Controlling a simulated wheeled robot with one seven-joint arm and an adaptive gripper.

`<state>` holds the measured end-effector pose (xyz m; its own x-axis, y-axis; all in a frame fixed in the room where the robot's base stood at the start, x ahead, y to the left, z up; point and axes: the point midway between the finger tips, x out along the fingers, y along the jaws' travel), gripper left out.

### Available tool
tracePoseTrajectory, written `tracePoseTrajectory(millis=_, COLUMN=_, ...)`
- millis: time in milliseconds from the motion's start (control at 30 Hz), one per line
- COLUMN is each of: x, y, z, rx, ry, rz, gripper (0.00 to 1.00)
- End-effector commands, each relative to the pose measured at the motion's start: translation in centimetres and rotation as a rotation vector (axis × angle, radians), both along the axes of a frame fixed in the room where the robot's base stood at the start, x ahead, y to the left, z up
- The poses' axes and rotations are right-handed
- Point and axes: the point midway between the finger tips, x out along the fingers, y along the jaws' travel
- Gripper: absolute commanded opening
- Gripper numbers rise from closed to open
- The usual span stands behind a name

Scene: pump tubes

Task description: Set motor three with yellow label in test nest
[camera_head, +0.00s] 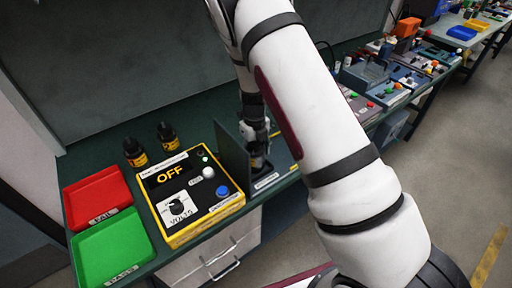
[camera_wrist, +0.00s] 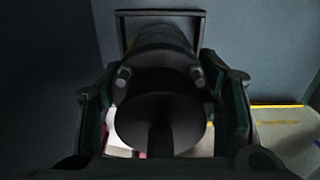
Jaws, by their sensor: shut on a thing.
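My gripper (camera_head: 256,135) points down at the test nest, beside a dark upright panel (camera_head: 232,150). It is shut on a dark cylindrical motor (camera_head: 260,163), which shows below the fingers just above or in the nest; I cannot tell if it is seated. In the wrist view the motor's round dark end (camera_wrist: 160,115) fills the space between the two fingers, and a dark square frame (camera_wrist: 160,13) lies beyond it. Any number on the motor is hidden. Two other black motors with yellow labels stand upright at the left, one nearer (camera_head: 135,152) and one farther (camera_head: 167,137).
A yellow-edged control box (camera_head: 183,236) shows OFF and has a volts knob (camera_head: 176,208) and a blue button (camera_head: 222,191). A red tray (camera_head: 97,192) and a green tray (camera_head: 112,245) are at the left, both empty. More benches with cluttered parts stand at the far right.

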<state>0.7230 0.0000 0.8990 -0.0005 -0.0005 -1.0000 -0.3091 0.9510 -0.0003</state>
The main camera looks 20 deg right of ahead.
Motion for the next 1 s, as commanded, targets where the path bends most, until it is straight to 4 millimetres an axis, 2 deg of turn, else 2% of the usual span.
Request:
tracePoseTrajectory(millis=533, x=0.17, y=0.00, z=-0.78, rx=0.000, ry=-0.004, rz=0.000, gripper=0.00)
tracePoseTrajectory(millis=567, x=-0.01, y=0.02, z=-0.93, rx=0.001, ry=0.000, rz=0.000, gripper=0.63)
tracePoseTrajectory(millis=633, x=-0.02, y=0.02, z=-0.90, rx=0.001, ry=0.000, rz=0.000, gripper=0.79)
tracePoseTrajectory(millis=1000, x=-0.02, y=0.03, z=-0.65, rx=0.000, ry=-0.001, rz=0.001, gripper=0.79)
